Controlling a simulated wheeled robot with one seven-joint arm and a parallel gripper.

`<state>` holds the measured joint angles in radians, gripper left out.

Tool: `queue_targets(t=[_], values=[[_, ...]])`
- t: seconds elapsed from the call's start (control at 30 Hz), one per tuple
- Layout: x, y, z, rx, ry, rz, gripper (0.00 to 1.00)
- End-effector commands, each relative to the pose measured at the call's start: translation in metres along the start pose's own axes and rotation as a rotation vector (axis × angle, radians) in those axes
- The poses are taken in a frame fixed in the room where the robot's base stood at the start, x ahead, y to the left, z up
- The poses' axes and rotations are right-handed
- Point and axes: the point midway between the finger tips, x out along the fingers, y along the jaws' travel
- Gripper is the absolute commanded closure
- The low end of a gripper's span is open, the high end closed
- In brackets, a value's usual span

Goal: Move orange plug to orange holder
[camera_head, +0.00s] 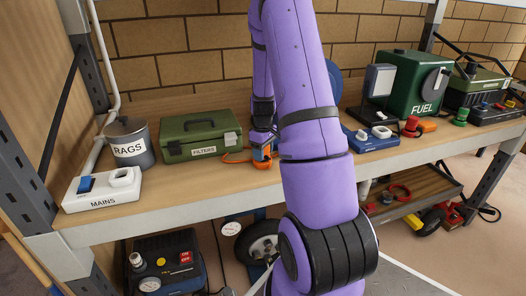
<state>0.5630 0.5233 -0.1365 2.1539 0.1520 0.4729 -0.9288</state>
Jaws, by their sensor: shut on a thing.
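The orange plug (261,155) is at the front part of the bench top, right of the green FILTERS case. An orange cord (234,158) runs from it to the left along the case. My gripper (263,145) points down and is shut on the plug; my purple arm partly covers this spot. I cannot tell whether the plug touches the bench. I cannot make out an orange holder for certain; a small orange item (428,126) lies on the bench at the right, beside a red plug (411,127).
On the bench stand the white MAINS box (102,190), the RAGS pot (131,145), the FILTERS case (200,137), a blue socket box (368,139), the green FUEL can (413,88) and a green plug (461,117). A compressor (168,265) sits below. My arm hides the bench's middle.

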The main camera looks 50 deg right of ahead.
Motion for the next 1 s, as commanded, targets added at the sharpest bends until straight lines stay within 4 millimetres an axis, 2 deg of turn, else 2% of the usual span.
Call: queue_targets(t=[0.07, 0.1, 0.2, 0.57, 0.67, 1.0], values=[[-0.001, 0.000, 0.000, 0.000, 0.001, 0.001, 0.78], [-0.001, 0.000, 0.000, 0.000, 0.001, 0.001, 0.42], [-0.001, 0.000, 0.000, 0.000, 0.001, 0.001, 0.21], [-0.006, 0.000, 0.000, 0.000, 0.001, 0.001, 0.21], [-0.017, 0.001, -0.001, 0.000, 0.003, 0.003, 0.21], [-0.080, 0.000, -0.001, -0.001, 0.003, 0.003, 0.21]])
